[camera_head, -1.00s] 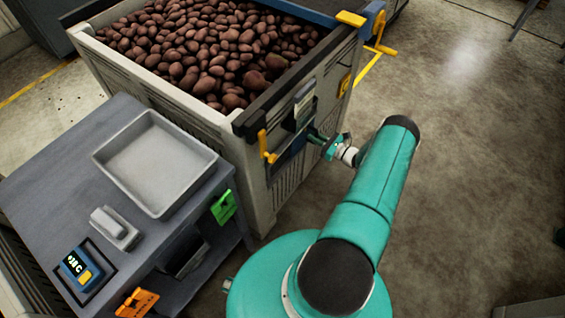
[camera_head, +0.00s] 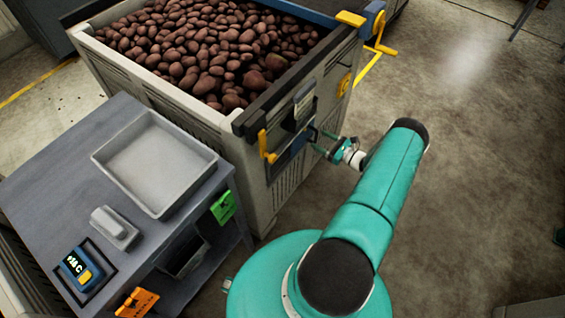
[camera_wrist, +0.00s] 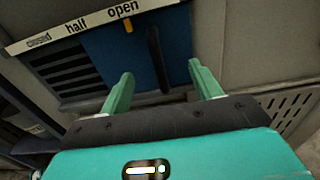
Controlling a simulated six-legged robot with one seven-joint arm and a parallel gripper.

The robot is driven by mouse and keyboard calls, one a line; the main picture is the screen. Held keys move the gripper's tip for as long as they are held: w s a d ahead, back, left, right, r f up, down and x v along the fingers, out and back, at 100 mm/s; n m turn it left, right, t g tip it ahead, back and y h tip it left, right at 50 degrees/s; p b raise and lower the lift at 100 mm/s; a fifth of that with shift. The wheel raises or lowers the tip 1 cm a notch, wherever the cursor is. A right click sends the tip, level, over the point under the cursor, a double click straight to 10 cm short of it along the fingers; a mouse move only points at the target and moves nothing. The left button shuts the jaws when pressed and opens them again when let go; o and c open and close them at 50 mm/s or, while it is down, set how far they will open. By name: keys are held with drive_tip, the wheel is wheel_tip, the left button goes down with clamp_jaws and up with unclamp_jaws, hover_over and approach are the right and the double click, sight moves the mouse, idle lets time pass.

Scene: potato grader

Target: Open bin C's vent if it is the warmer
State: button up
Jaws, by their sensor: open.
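A grey bin (camera_head: 200,112) full of potatoes stands at the top centre in the head view. Its front carries a vent with a blue slide plate (camera_wrist: 110,58) and a black upright handle (camera_wrist: 157,60). The plate's yellow pointer (camera_wrist: 128,26) is at "open" on the white scale (camera_wrist: 60,30), and dark slats (camera_wrist: 62,72) show uncovered at left. My gripper (camera_wrist: 161,70) is open, its fingers either side of the handle's line without gripping it. In the head view my gripper (camera_head: 322,142) is just off the bin's front. The bin's letter is not readable.
A grey table (camera_head: 60,185) at left holds an empty tray (camera_head: 200,168), a pale scoop-like block (camera_head: 114,225) and a blue-yellow handheld meter (camera_head: 80,268), its digits unclear. A green tag (camera_head: 223,207) and an orange tag (camera_head: 137,302) hang there.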

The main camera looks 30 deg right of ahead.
drive_tip(key=v, duration=1.9)
drive_tip(key=shift+s, duration=0.45)
drive_tip(key=shift+r, duration=0.1)
